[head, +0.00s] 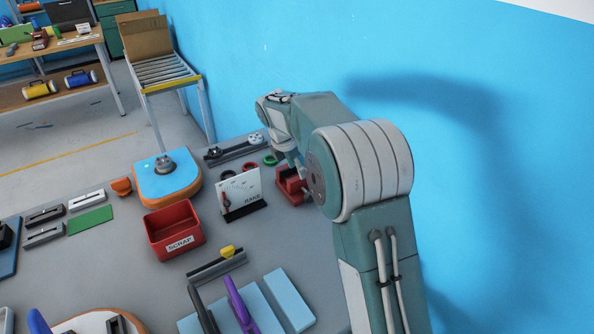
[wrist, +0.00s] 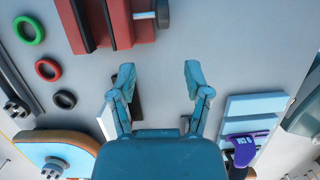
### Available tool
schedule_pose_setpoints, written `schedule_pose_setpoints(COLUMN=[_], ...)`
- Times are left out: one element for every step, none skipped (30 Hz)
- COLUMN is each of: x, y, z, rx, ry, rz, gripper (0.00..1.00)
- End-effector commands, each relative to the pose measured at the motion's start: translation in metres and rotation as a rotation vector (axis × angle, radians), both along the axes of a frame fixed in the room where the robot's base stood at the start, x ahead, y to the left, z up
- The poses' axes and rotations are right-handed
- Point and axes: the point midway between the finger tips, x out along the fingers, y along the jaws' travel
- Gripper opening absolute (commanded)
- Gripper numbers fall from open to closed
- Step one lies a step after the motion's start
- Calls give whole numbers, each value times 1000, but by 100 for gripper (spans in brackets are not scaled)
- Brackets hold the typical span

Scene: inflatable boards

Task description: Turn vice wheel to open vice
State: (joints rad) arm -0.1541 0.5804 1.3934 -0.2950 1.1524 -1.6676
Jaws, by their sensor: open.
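The red vice (wrist: 88,18) is at the top of the wrist view, cut off by the frame edge. Its dark wheel (wrist: 162,14) sits on a short pale shaft at the vice's right side. In the head view the red vice (head: 292,187) stands on the bench beside my arm, and I cannot make out its wheel there. My gripper (wrist: 160,76) is open and empty, its two fingers spread apart. In the wrist picture the wheel lies above the gap between the fingertips, and they appear apart from it. In the head view my gripper is mostly hidden behind my arm.
A white gauge board (head: 240,193) stands left of the vice. Green, red and black rings (wrist: 47,69) lie nearby. A red scrap bin (head: 174,231), an orange-and-blue block (head: 167,180) and light blue boards (head: 289,300) are also on the bench. A blue wall (head: 480,150) rises behind.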

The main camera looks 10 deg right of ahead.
Motion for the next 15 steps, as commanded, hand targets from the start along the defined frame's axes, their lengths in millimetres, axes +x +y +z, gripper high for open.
schedule_pose_setpoints(x=[1,2,3,5,6,7,8,9,9,9,10,10,10,10,9], y=[-7,-12,-19,-25,-29,-34,-37,-39,-41,-42,-42,-41,-41,-41,-41], z=[-1,-2,-4,-4,-5,-5,-4,-4,-5,-6,-7,-10,-14,-17,-23], rx=[22,46,85,118,149,187,211,231,250,258,263,264,264,262,262], ry=[11,22,39,49,56,64,68,71,74,76,77,77,77,77,78], rz=[-6,-6,-7,-7,-2,4,8,12,17,20,21,22,23,23,23], gripper=[63,63,63,63,63,63,63,63,63,63,63,63,63,63,63])
